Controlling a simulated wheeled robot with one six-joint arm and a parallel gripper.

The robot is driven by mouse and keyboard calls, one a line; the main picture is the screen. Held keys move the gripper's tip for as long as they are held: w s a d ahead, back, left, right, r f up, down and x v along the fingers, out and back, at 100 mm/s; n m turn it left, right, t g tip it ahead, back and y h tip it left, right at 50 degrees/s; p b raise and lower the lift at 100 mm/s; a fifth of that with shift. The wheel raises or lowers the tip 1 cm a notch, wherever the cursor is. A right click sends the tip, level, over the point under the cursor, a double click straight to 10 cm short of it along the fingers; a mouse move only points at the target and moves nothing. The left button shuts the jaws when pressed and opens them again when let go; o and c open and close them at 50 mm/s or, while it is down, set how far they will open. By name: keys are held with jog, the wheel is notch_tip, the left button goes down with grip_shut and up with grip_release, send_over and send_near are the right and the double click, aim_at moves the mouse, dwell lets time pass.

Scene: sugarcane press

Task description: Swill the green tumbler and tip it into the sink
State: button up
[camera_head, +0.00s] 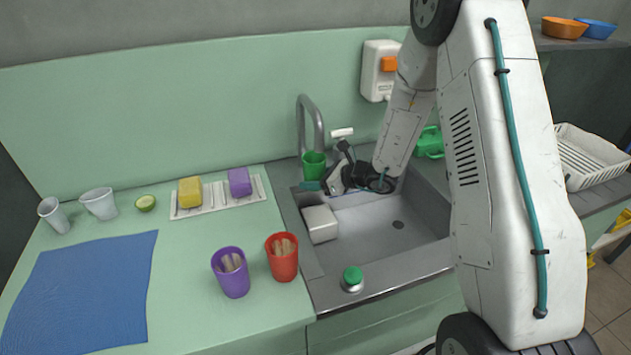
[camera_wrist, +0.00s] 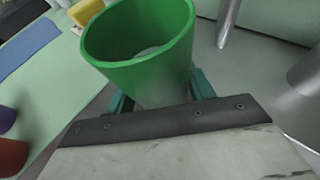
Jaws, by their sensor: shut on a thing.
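The green tumbler (camera_head: 314,164) is upright under the spout of the grey faucet (camera_head: 311,122), above the back left of the sink. In the wrist view the tumbler (camera_wrist: 140,48) has its open mouth toward the camera, and its inside looks pale at the bottom; I cannot tell whether that is water. My gripper (camera_head: 318,184) is shut on the tumbler, with teal fingers (camera_wrist: 160,92) on either side of it. The metal sink (camera_head: 390,235) has a dark drain and a white block (camera_head: 320,223) at its left side.
A purple cup (camera_head: 231,273) and a red cup (camera_head: 282,258) with sticks stand on the counter left of the sink. A green-topped knob (camera_head: 352,277) is on the sink's front rim. Yellow and purple sponges (camera_head: 190,191) lie on a white tray.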

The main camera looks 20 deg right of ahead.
jog(key=shift+s+a, duration=0.1)
jog(key=shift+a, duration=0.8)
jog(key=shift+s, duration=0.95)
jog(key=shift+d, duration=1.05)
